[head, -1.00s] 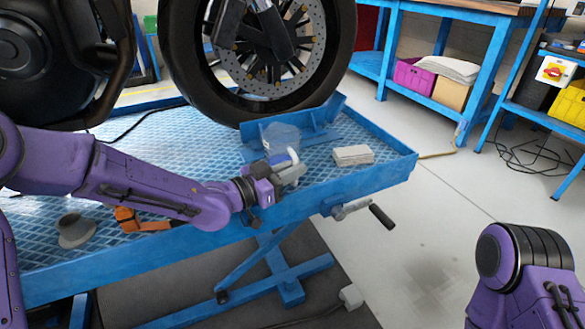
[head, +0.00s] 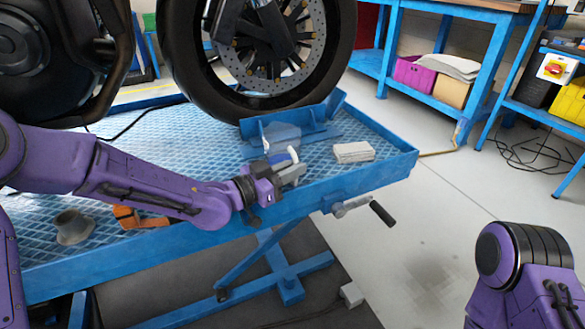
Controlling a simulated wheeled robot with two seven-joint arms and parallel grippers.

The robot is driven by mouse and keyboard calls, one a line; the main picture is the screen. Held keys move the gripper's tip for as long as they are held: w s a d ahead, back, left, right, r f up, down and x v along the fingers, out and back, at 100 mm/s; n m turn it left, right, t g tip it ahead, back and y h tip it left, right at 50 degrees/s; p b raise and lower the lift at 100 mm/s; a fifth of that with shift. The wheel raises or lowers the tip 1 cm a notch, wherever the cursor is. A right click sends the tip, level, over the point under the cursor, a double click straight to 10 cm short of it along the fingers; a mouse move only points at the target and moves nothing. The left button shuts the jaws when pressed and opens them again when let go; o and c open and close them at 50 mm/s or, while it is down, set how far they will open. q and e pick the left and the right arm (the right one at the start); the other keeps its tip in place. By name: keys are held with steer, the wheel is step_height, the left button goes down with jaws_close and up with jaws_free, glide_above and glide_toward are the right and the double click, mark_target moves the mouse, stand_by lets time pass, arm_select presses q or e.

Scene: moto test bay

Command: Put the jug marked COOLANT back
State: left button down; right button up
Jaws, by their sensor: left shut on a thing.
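A pale translucent jug (head: 282,136) with a white handle stands out at the front right of the blue lift table, before the wheel chock. My left gripper (head: 290,171) is shut on the jug at its near side, by the handle. The gripper hides the lower part of the jug, so I cannot tell whether its base touches the table. No marking on it can be read. My right gripper is out of view; only a link of my right arm shows at the lower right.
The blue lift table (head: 210,140) carries a motorcycle wheel (head: 262,45) in a chock. A folded grey cloth (head: 353,152) lies right of the jug. A grey funnel (head: 73,228) and an orange strap (head: 140,218) lie at the left. A crank handle (head: 381,214) juts from the front edge.

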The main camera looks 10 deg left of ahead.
arm_select(q)
steer(key=shift+f, duration=0.1)
stand_by(0.3)
steer(key=c, duration=1.1)
jaws_free()
steer(key=shift+s+a, duration=0.15)
steer(key=shift+a, duration=0.05)
steer(key=p+v, duration=0.3)
steer(key=v, duration=0.7)
